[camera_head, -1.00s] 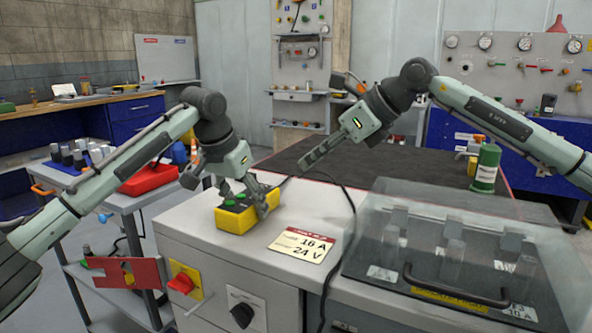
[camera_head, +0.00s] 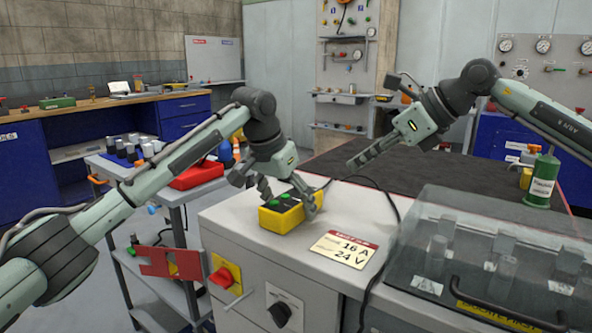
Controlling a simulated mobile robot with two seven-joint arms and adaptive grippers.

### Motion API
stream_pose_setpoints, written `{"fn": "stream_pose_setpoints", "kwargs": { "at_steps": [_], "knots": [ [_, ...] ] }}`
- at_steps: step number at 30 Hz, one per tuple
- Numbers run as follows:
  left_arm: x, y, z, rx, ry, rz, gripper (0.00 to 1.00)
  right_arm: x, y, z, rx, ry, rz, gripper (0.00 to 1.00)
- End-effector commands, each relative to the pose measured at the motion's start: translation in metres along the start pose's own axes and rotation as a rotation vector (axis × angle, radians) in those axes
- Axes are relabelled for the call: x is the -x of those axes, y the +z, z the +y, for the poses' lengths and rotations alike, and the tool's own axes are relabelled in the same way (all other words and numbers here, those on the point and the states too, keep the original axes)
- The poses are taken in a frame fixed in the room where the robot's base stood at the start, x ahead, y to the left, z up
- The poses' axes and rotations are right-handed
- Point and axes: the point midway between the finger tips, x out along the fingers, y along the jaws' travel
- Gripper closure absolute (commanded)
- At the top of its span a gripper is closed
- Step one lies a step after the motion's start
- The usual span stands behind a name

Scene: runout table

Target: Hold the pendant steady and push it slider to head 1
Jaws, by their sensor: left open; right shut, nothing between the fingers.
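The pendant is a yellow box (camera_head: 285,221) with a dark top and green buttons, lying on the light cabinet top near its left corner. A dark cable runs from that area across the top. My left gripper (camera_head: 290,200) is open, its fingers spread at the left and right of the pendant. I cannot tell whether the fingers touch it. The slider and its head marks are too small or hidden to make out. My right gripper (camera_head: 352,166) is shut and empty, in the air to the right of and beyond the pendant, fingers pointing down-left.
A card (camera_head: 344,250) reading 16 A, 24 V lies right of the pendant. A clear cover (camera_head: 490,240) with a black handle is at the right. A green canister (camera_head: 541,180) stands behind it. A red switch (camera_head: 222,277) and black knob (camera_head: 280,313) are on the cabinet front.

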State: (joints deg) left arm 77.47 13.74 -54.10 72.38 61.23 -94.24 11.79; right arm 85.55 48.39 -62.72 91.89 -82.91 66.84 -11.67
Motion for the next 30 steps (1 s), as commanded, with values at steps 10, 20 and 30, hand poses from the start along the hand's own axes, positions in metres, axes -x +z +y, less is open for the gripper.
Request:
{"fn": "stream_pose_setpoints", "kwargs": {
  "at_steps": [10, 20, 30],
  "knots": [
    [0.05, -0.001, 0.0, -0.001, 0.0, 0.004, 0.2, 0.0, 0.0, 0.0, 0.0, 0.0, 0.0, 1.0],
    [0.109, 0.0, 0.0, 0.0, -0.001, 0.002, 0.2, 0.0, 0.0, 0.0, 0.0, 0.0, 0.0, 1.0],
    [0.12, 0.0, 0.0, 0.0, 0.0, 0.0, 0.2, 0.0, 0.0, 0.0, 0.0, 0.0, 0.0, 1.0]
  ]
}}
